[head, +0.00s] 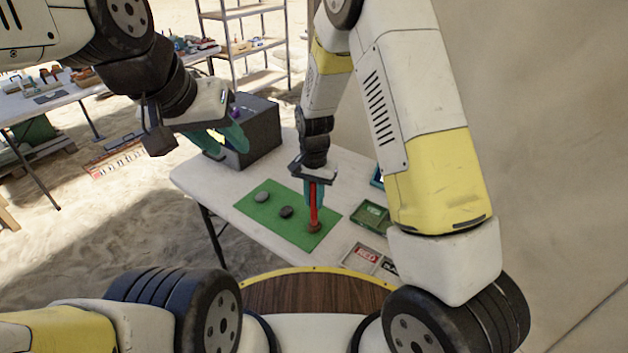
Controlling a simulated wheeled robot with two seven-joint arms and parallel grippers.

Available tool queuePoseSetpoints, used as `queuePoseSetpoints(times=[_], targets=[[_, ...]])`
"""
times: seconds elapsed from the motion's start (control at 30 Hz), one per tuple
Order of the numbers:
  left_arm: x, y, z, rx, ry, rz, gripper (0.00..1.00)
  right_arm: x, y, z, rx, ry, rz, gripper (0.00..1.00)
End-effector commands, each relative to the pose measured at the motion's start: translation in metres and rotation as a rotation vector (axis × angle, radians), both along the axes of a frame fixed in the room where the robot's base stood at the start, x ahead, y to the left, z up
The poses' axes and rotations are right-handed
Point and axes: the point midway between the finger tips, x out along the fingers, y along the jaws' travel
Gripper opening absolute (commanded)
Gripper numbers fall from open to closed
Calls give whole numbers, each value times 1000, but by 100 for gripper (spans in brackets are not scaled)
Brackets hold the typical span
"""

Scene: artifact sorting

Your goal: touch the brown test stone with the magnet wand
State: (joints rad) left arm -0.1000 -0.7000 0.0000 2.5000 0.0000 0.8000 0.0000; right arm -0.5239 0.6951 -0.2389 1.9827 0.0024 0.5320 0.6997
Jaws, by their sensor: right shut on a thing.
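A green mat (272,225) lies on the white table. A light grey stone (262,197) and a dark grey stone (286,212) lie on it, with the brown test stone (314,227) at its right side. My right gripper (315,190) points down over the mat and is shut on the red magnet wand (314,208), which hangs upright. The wand's lower end is at the top of the brown stone and appears to meet it; exact contact is too small to tell. My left gripper (222,143) is open and empty, in front of a dark grey box.
The dark grey box (258,128) stands at the table's back left. A green tray (371,216) and small labelled trays (362,257) lie right of the mat. A shelf (245,45) and another table (50,100) with objects stand farther back.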

Motion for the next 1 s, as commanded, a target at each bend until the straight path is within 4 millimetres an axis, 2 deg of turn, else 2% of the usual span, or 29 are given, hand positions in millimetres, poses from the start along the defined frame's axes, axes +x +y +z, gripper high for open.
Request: queuePoseSetpoints(times=[1.0], targets=[[0,0,0,0,0,0,36,1,0,62,1,-3,0,0]])
